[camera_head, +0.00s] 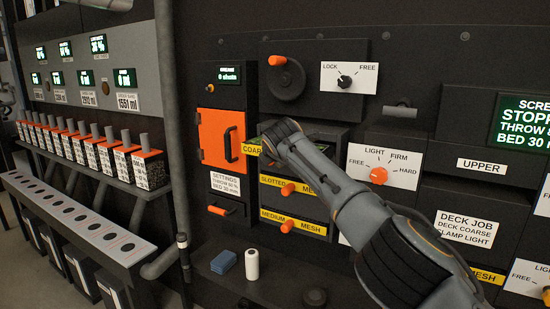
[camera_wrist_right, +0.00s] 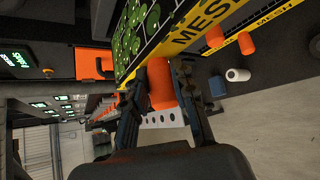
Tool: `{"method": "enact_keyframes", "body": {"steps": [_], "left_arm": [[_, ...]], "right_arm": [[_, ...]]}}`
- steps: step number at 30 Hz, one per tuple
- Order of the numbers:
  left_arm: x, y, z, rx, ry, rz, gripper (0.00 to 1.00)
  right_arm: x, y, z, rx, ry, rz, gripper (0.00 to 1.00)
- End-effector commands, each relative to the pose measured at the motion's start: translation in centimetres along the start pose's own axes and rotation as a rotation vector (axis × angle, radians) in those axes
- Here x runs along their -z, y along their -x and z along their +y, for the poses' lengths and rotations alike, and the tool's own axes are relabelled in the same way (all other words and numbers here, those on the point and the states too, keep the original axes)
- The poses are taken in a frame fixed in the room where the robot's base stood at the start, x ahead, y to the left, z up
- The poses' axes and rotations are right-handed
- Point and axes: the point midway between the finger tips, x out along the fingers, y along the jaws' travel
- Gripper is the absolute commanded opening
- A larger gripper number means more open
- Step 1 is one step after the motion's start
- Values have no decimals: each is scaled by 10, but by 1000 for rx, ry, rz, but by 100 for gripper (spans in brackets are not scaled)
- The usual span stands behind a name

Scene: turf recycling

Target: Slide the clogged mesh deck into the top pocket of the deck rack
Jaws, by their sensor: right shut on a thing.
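The clogged coarse mesh deck (camera_wrist_right: 135,35) shows in the right wrist view, with green bits filling its holes and a yellow front strip. Its orange knob (camera_wrist_right: 162,90) sits between the fingers of my right gripper (camera_wrist_right: 160,78), which is shut on it. In the head view only part of the deck's yellow label (camera_head: 252,149) shows left of my wrist; my arm hides the gripper and most of the deck. The deck rack (camera_head: 325,132) stands behind my arm. Its top pocket is mostly hidden, so I cannot tell whether the deck is in it. My left gripper is not in view.
Below, the slotted mesh deck (camera_head: 275,183) and medium mesh deck (camera_head: 285,221) sit in the rack, orange knobs outward. An orange door (camera_head: 220,138) is at the left.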

Motion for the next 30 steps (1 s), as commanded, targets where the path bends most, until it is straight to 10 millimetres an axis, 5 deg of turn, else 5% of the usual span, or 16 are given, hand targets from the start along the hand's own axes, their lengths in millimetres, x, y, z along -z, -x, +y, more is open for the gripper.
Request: {"method": "enact_keyframes", "body": {"steps": [30], "left_arm": [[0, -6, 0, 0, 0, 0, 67]], "right_arm": [[-2, 3, 4, -7, 3, -3, 0]]}}
